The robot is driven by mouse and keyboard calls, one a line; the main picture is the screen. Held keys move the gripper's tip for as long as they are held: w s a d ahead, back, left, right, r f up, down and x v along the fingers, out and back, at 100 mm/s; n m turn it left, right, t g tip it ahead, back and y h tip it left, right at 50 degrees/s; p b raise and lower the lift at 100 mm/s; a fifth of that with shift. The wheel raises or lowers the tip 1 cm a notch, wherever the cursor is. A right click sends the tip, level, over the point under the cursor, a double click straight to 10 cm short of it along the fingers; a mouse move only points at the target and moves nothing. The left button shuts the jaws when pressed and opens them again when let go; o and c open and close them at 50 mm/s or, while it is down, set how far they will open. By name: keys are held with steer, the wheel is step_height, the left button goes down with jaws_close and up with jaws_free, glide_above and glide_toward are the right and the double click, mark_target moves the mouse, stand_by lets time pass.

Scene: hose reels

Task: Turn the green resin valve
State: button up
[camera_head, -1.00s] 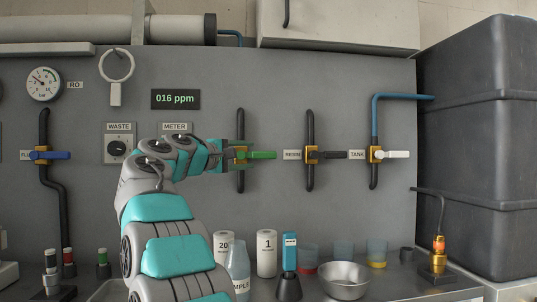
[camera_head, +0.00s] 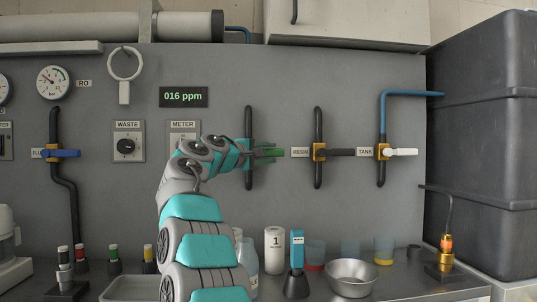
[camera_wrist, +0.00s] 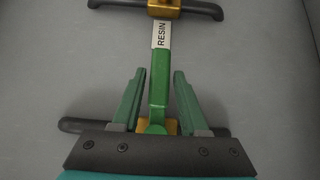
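The green valve handle (camera_head: 271,152) points right, level, from its black vertical pipe (camera_head: 249,118) on the grey panel. In the wrist view the green handle (camera_wrist: 160,85) runs away from my gripper, with its yellow body (camera_wrist: 172,127) partly hidden by the gripper base. My gripper (camera_head: 264,152) is at this valve, its fingers along the handle. In the wrist view my gripper (camera_wrist: 159,73) is open, with one finger on each side of the handle and a gap on both sides. A RESIN label (camera_head: 300,152) sits between the handle's tip and the black-handled valve.
To the right are a black-handled valve (camera_head: 338,152) and a white-handled TANK valve (camera_head: 402,152). A blue-handled valve (camera_head: 66,154) is at left. Below stand a white bottle (camera_head: 274,250), a blue-topped item (camera_head: 297,247) and a metal bowl (camera_head: 351,277).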

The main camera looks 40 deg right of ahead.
jaws_close()
stand_by(1.1)
